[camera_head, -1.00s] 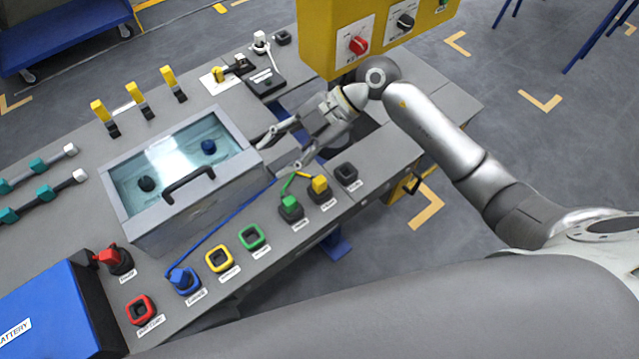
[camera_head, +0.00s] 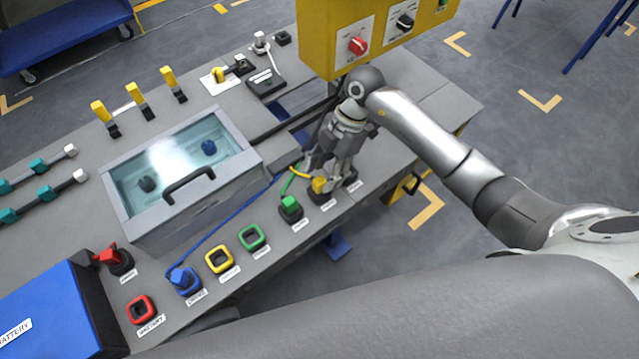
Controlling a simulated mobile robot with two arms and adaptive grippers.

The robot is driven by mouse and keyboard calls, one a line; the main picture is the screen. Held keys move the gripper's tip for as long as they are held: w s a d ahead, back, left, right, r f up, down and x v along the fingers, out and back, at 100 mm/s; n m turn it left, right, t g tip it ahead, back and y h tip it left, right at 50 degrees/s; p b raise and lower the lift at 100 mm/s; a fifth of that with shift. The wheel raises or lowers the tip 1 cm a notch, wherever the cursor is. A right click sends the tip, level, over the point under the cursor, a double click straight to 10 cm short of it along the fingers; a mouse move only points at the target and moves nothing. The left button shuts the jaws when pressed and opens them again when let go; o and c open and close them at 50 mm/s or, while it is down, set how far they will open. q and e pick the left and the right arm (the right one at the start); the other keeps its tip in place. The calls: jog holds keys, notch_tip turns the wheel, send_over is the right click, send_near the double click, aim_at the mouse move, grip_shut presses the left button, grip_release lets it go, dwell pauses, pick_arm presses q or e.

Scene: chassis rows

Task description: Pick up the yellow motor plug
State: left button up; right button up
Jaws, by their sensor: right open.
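The yellow motor plug (camera_head: 319,185) sits in a dark socket near the front edge of the grey bench, with a yellow cable running left from it. My right gripper (camera_head: 329,182) points down over it, its fingers open and around or just beside the plug. The fingers partly hide the plug and the socket to its right, and I cannot tell whether they touch it. My left gripper is not in view.
A green plug (camera_head: 290,206) stands close to the left. Empty green (camera_head: 252,238) and yellow (camera_head: 219,259) sockets and a blue plug (camera_head: 181,278) follow along the front edge. A glass-lidded box (camera_head: 180,172) stands behind.

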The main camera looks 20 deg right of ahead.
aim_at(320, 180)
jog(key=x, duration=0.3)
jog(key=shift+w+a+f, duration=0.1)
jog(key=shift+a+f, duration=0.15)
grip_shut()
